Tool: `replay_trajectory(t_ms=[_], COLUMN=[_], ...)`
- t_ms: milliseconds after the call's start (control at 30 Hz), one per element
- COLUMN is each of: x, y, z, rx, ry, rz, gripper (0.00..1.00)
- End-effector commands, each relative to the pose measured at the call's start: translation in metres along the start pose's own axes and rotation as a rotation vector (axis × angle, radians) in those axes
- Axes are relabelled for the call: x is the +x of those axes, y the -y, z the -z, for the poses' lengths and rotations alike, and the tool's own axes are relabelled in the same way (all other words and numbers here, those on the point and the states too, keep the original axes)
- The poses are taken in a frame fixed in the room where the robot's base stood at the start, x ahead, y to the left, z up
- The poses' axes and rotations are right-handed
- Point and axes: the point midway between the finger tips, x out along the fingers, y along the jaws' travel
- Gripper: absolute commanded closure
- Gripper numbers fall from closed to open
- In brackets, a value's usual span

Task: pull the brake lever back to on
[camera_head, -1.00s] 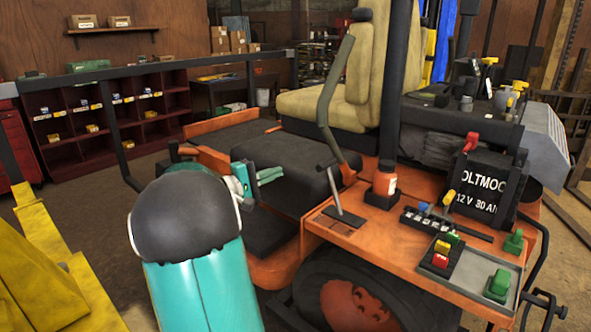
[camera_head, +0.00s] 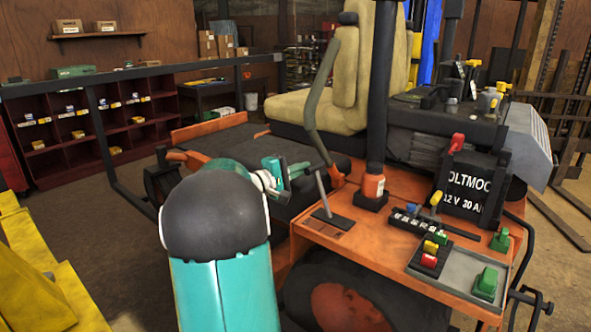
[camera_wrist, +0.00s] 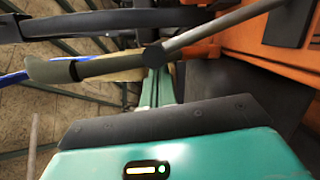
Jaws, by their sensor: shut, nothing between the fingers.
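In the wrist view, a grey rod (camera_wrist: 215,28) ends at a dark round knob (camera_wrist: 153,57) just beyond my fingers. My gripper (camera_head: 303,171) is shut and empty, close to the left of the lever's top. It also shows in the wrist view (camera_wrist: 157,82). I cannot tell whether it touches the lever.
A long olive bar (camera_head: 325,80) stands behind the lever, beside the tan seat (camera_head: 300,112). A switch strip (camera_head: 420,220) and battery (camera_head: 470,185) are farther right.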

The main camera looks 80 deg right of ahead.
Motion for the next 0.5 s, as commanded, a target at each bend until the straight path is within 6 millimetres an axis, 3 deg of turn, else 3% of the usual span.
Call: replay_trajectory(t_ms=[500], x=[0.0019], y=[-0.0035], z=[-0.0091], rx=[0.053], ry=[-0.001], rz=[0.013], gripper=[1.00])
